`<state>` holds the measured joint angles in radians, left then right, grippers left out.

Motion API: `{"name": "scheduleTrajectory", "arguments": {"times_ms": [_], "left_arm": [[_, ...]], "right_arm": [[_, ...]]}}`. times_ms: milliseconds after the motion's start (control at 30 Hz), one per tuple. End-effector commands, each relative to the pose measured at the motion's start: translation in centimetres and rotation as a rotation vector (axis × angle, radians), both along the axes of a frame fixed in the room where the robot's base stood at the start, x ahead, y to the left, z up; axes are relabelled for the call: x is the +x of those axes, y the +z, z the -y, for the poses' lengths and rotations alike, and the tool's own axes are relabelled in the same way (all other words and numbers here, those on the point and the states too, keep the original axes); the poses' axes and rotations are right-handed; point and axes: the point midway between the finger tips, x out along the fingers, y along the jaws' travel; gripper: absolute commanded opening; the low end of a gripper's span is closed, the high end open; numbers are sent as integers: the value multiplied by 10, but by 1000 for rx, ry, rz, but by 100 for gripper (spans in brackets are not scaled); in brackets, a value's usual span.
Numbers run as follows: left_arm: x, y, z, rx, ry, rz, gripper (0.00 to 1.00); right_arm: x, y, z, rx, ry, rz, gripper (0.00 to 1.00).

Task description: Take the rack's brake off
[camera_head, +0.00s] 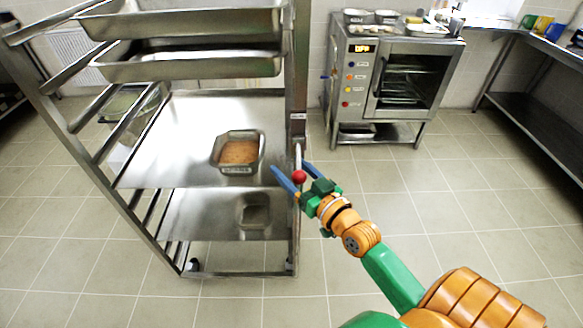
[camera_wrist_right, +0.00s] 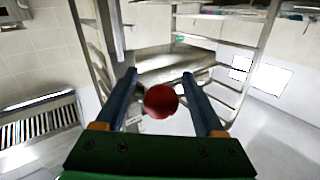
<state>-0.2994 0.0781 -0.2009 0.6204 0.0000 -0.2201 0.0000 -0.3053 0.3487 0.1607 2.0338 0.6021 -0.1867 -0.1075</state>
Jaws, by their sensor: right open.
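The metal rack (camera_head: 298,75) stands at the left in the head view, with several shelf levels. A red ball knob (camera_head: 299,177) sits at the lower end of a short pale lever (camera_head: 298,155) on the rack's right front post. My right gripper (camera_head: 289,167) is open, its blue fingers on either side of the knob. In the right wrist view the red knob (camera_wrist_right: 160,101) shows between the two open fingers (camera_wrist_right: 158,73), with gaps visible on both sides. My left gripper is not in view.
A pan with brown food (camera_head: 238,152) rests on the rack's middle shelf, and large deep trays (camera_head: 185,66) are above. An oven on a stand (camera_head: 390,75) is behind at right. A steel table (camera_head: 540,75) is at far right. The tiled floor between is clear.

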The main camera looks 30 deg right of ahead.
Motion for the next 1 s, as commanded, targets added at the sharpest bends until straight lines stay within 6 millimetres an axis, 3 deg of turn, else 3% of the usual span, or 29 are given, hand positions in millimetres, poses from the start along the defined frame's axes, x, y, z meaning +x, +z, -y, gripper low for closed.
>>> {"name": "scheduleTrajectory", "arguments": {"times_ms": [100, 367, 1000], "left_arm": [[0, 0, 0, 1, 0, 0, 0], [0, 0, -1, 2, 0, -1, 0], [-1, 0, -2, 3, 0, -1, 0]], "right_arm": [[0, 0, 0, 0, 0, 0, 68], [0, 0, 0, 1, 0, 0, 0], [0, 0, 0, 1, 0, -1, 0]]}}
